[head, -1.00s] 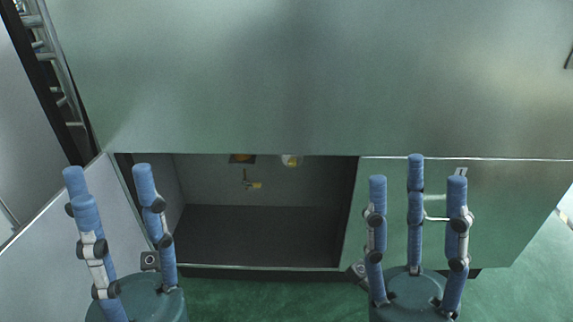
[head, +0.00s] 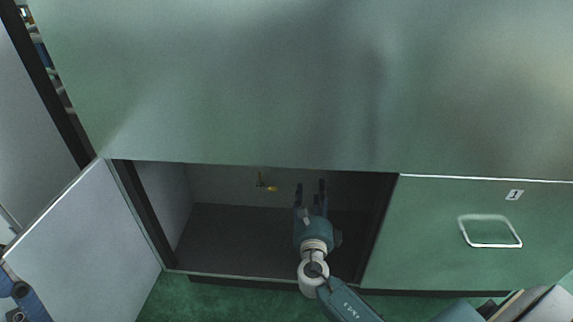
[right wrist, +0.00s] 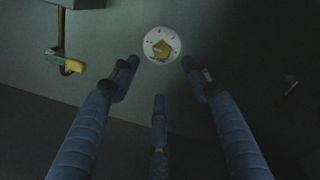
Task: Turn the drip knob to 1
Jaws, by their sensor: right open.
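The drip knob (right wrist: 161,47) is a yellow, angular knob on a round white dial with small dark marks, seen in the right wrist view on the cabinet's back wall. The marks are too small to read. In the head view the knob is hidden behind the cabinet's upper edge. My right gripper (head: 310,188) reaches into the open cabinet, its fingers pointing at the back wall. In the right wrist view my right gripper (right wrist: 160,72) is open and empty, its fingers spread just below and around the dial, apart from it. Only blue finger parts of my left gripper (head: 28,301) show at the lower left.
A small brass tap with a yellow lever (head: 266,187) is left of my right gripper; it also shows in the right wrist view (right wrist: 70,65). An open door (head: 85,250) stands at left. A closed drawer front (head: 440,225) labelled 1 has a handle (head: 490,232).

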